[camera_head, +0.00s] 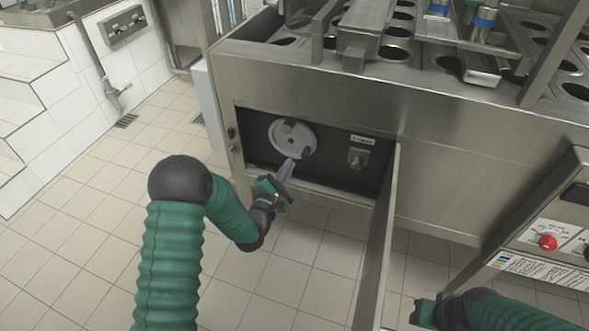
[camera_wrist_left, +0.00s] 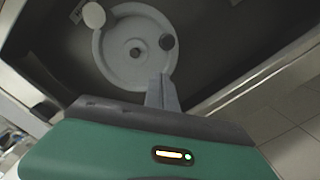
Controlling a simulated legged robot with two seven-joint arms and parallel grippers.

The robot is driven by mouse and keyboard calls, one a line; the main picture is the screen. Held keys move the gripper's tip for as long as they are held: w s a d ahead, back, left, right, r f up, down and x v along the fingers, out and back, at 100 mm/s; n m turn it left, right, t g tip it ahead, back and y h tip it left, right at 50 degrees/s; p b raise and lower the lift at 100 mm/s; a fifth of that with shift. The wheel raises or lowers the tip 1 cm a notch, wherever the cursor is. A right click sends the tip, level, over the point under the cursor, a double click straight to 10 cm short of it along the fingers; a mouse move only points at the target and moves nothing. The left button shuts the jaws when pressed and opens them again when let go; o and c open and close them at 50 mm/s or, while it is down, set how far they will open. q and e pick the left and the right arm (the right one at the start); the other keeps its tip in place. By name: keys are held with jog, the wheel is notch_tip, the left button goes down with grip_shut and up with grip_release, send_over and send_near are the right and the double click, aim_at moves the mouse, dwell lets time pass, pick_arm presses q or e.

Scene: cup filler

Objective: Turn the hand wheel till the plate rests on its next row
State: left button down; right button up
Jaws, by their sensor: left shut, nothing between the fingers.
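The round grey hand wheel (camera_head: 284,139) sits in the dark recess of the machine's front, behind an open door. The plate with round holes (camera_head: 447,64) is on top of the machine.
A small labelled fitting (camera_head: 357,158) is right of the wheel. The open door (camera_head: 378,245) stands out from the recess's right side. My right gripper (camera_head: 424,314) is low, its fingers unclear. A panel with a red knob (camera_head: 547,242) is at right. Tiled floor is clear at left.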

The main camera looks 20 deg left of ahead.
pick_arm(q)
jog(key=shift+w+d+r, duration=0.15)
jog(key=shift+d+r, duration=0.75)
jog(key=shift+d, duration=0.2)
jog(key=shift+d+r+n+p, duration=0.3)
jog(key=shift+d+r+p, duration=0.05)
jog(key=shift+p, duration=0.05)
jog(key=shift+w+f, duration=0.1)
